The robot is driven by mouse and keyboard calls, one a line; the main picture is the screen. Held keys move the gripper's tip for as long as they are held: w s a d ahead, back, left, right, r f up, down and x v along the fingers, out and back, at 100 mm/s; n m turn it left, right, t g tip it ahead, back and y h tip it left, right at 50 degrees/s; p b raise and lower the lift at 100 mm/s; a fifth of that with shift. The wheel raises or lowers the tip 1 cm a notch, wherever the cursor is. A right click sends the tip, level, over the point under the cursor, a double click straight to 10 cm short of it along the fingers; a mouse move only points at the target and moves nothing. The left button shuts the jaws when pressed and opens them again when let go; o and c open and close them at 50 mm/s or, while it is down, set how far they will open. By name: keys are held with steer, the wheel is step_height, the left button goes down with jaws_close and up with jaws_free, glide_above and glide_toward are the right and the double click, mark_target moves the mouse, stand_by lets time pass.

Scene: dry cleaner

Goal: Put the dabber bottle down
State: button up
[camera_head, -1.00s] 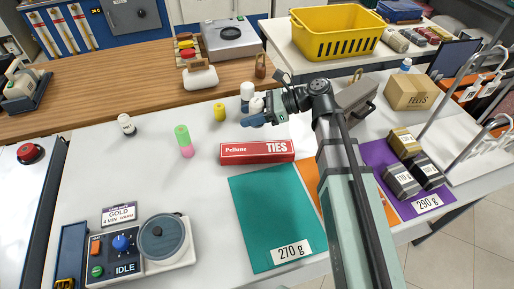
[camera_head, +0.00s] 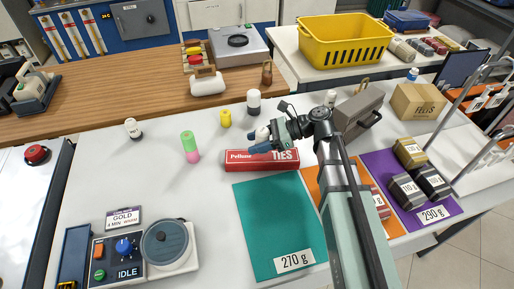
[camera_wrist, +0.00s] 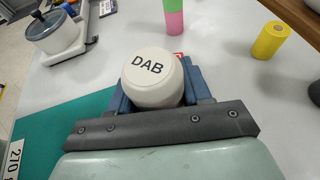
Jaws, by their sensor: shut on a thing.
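The dabber bottle has a rounded white cap marked "DAB" (camera_wrist: 150,76) and fills the middle of the wrist view. In the head view its white top (camera_head: 262,132) shows at my gripper (camera_head: 260,144). My gripper, with blue fingers, is shut around the bottle, also in the wrist view (camera_wrist: 152,100). The bottle looks upright in my grip, but its base is hidden. In the head view my gripper overlaps the back edge of the red TIES box (camera_head: 250,161); its height above the counter cannot be told.
A white dark-banded bottle (camera_head: 254,102) and a yellow cylinder (camera_head: 226,119) stand behind my gripper. A green-and-pink cylinder (camera_head: 190,147) stands left. The teal 270 g mat (camera_head: 265,220) lies in front. A grey case (camera_head: 357,112) is at right. The white counter (camera_head: 150,180) is clear left of the box.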

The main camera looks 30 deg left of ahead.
steer(key=shift+f, duration=1.5)
steer(key=o, duration=1.1)
steer(key=shift+o, duration=0.2)
steer(key=shift+v, duration=3.8)
